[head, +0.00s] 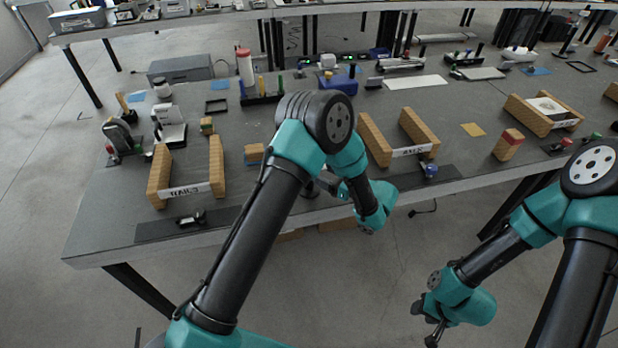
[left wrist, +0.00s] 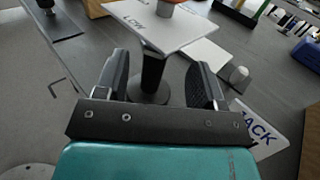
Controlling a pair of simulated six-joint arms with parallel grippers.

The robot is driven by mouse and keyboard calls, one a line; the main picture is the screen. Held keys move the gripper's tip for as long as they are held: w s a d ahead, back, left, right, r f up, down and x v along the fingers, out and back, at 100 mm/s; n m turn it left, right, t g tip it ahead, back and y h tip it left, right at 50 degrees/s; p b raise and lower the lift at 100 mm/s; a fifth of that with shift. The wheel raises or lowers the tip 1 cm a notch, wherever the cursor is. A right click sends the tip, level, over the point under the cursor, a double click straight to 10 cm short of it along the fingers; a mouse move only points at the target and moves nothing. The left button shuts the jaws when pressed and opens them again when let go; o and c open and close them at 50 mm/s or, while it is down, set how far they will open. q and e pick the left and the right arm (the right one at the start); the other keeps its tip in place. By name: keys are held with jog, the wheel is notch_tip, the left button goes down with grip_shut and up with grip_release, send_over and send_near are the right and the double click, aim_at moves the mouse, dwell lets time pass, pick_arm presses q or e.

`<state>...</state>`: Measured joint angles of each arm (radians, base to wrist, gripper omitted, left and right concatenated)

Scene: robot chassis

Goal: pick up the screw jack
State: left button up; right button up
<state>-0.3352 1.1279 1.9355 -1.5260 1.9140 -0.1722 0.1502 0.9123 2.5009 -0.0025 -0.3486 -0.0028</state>
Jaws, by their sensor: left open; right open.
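In the left wrist view a dark upright post on a round base (left wrist: 152,78) stands between the fingers of my left gripper (left wrist: 160,70). I take it to be the screw jack. A card reading JACK (left wrist: 262,132) lies to its right. My left gripper is open, with a finger on each side of the post and no clear contact. In the head view my left arm hides most of this spot; only a dark part (head: 310,190) shows beside the wrist. My right gripper (head: 427,322) is open and empty, low in front of the table.
A lettered white plate (left wrist: 165,24) appears over the post's top; whether it touches is unclear. Wooden rails stand to the left (head: 160,172) and right (head: 374,140). A blue bin (head: 338,80) and a red-capped bottle (head: 244,66) stand farther back. The table's front edge is close.

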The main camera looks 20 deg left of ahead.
pick_arm(q)
jog(key=shift+x, duration=1.45)
jog(key=shift+f+x, duration=0.1)
jog(key=shift+x, duration=1.2)
jog(key=shift+f+x, duration=0.15)
jog(key=shift+x, duration=1.15)
grip_shut()
